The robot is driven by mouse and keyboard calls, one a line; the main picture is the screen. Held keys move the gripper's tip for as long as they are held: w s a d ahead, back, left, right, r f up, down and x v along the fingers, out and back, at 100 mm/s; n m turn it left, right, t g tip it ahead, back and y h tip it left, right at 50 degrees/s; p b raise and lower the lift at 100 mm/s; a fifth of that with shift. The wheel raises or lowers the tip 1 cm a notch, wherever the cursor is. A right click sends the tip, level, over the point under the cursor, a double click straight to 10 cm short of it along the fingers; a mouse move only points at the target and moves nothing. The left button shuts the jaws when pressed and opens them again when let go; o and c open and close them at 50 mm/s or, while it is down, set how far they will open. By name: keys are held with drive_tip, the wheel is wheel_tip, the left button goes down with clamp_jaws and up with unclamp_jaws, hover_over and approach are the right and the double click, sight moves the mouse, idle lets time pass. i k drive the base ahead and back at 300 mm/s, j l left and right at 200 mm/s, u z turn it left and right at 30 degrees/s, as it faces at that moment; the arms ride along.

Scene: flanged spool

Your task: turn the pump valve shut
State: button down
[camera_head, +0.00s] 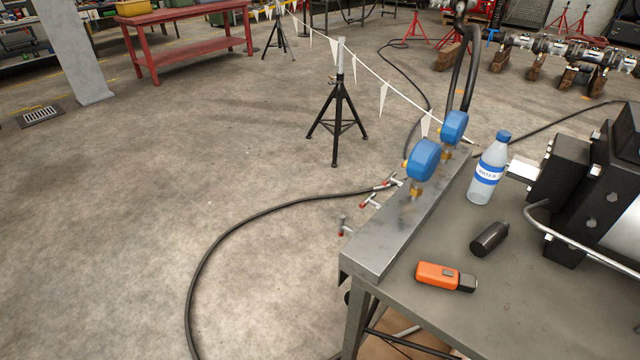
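A steel manifold block (385,238) runs along the left edge of a grey bench (420,325). Several small valves stick out from its left side: one with a red tip (368,202), one at the hose end (390,182), and a darker one nearer me (346,228). Two blue gauges stand on top, a near one (423,160) and a far one (454,127). No label shows which valve is the pump valve, and the handles are too small to read as open or shut. My gripper is not in view.
The bench holds a water bottle (487,172), a black cylinder (489,239), an orange handheld device (445,277) and a large black machine (570,180). A black hose (235,230) loops over the floor. A black stand (338,115) carries a pennant line (388,75). The left floor is mostly clear.

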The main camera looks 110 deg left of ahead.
sight(369, 199)
drive_tip(key=k+j+u, duration=0.2)
drive_tip(key=k+u, duration=0.25)
drive_tip(key=k+j+u, duration=0.5)
drive_tip(key=l+u, duration=0.15)
drive_tip(key=u, duration=1.6)
drive_tip(key=j, duration=2.4)
drive_tip(key=i, duration=0.05)
